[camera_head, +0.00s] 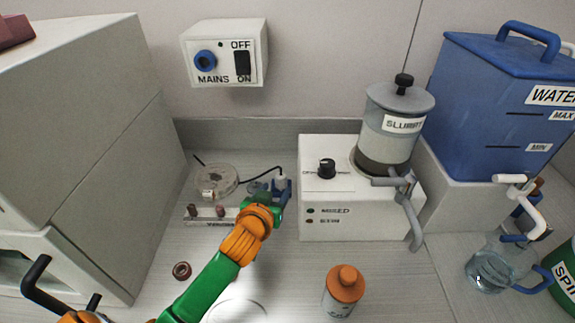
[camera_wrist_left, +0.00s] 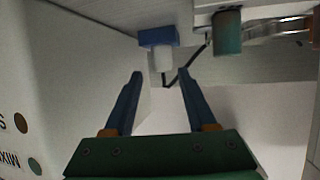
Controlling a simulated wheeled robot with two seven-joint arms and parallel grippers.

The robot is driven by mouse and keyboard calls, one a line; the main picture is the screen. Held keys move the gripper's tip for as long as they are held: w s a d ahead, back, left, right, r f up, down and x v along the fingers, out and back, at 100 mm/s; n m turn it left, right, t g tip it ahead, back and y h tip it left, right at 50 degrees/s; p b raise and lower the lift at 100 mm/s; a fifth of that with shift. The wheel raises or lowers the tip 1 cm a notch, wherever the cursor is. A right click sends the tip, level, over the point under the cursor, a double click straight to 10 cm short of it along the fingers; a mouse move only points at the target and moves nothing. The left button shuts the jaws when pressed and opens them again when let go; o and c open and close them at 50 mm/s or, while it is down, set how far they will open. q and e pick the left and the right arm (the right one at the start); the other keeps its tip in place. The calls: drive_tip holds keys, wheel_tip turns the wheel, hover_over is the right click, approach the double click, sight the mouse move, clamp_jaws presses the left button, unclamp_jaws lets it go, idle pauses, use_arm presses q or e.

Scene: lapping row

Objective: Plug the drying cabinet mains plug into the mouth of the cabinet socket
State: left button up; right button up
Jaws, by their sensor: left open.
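The mains plug (camera_head: 281,181) is a small whitish piece with a black cable, standing at the left side of the white mixer unit. In the left wrist view a white cylinder on a blue block (camera_wrist_left: 158,37), with a black cable beside it, appears to be this plug. My left gripper (camera_head: 282,190) is open at the plug, partly hiding it. In the wrist view its two blue fingers (camera_wrist_left: 160,75) stand apart, with the white cylinder just beyond the tips and nothing clamped. The cabinet socket (camera_head: 205,58) is a blue ring marked MAINS on the wall box. My right gripper is not in view.
The mixer unit (camera_head: 345,212) with its slurry pot (camera_head: 385,150) stands right of the gripper. A clear round dish (camera_head: 217,180) and a small rack (camera_head: 203,220) lie left. An orange-capped bottle (camera_head: 343,290) stands in front. The wall box (camera_head: 222,80) has free air below.

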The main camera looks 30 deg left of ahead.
sight(279, 184)
use_arm(q)
drive_tip(key=shift+w+a+f, duration=0.15)
drive_tip(key=shift+w+f, duration=0.05)
drive_tip(key=shift+w, duration=0.4)
drive_tip(key=x, duration=0.5)
drive_tip(key=shift+a+f+b, duration=0.2)
drive_tip(key=shift+f+b, duration=0.1)
drive_tip(key=shift+f, duration=0.05)
drive_tip(key=shift+s+r, duration=0.1)
drive_tip(key=shift+s, duration=0.1)
drive_tip(key=c, duration=0.4)
clamp_jaws()
